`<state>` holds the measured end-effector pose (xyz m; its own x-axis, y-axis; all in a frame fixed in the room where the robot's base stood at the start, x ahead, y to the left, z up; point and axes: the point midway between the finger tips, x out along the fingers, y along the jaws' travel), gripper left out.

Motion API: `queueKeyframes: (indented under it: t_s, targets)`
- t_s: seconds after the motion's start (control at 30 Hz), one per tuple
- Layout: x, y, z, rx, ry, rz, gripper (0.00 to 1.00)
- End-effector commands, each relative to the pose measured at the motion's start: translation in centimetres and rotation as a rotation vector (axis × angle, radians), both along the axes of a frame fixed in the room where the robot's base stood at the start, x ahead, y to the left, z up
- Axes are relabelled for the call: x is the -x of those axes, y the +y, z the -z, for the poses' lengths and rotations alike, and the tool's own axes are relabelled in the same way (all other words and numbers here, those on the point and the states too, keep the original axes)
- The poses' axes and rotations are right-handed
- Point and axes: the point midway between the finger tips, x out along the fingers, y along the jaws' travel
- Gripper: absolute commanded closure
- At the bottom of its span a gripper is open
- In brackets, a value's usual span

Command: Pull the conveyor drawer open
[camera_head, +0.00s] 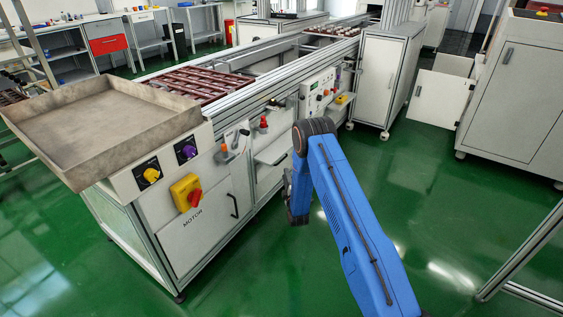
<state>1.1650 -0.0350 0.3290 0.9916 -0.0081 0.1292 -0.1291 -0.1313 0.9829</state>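The potting conveyor (225,105) runs from the left front to the back middle, with dark red trays on its belt. Its near white front panel (195,235) is marked MOTOR and has a black upright handle (235,206) at its right edge. The panel looks shut; I cannot tell whether it is the drawer. Further along, a white ledge or drawer front (273,152) juts from the conveyor's side. My gripper (297,217) hangs at the end of my blue arm, right of the handle and apart from it. It is small, dark and partly hidden, so its fingers are unclear.
A large metal tray (100,150) overhangs the conveyor's near end. A yellow box with a red switch (187,193) sticks out above the panel. A white cabinet (388,75) stands further along the conveyor. The green floor (430,190) to the right is largely clear.

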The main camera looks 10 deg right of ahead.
Motion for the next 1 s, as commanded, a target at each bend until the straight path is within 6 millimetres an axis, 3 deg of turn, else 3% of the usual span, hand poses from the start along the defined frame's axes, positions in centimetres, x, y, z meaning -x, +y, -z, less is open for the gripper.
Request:
queueKeyframes:
  t_s: [0.6, 0.8, 1.0]
  targets:
    - [-10.2, -0.1, -1.4, 0.000, -0.002, 0.000, 0.72]
    - [-11.7, -0.1, -1.5, 0.000, 0.000, 0.000, 0.72]
    - [-12.0, -0.1, -1.5, 0.000, 0.002, 0.000, 0.72]
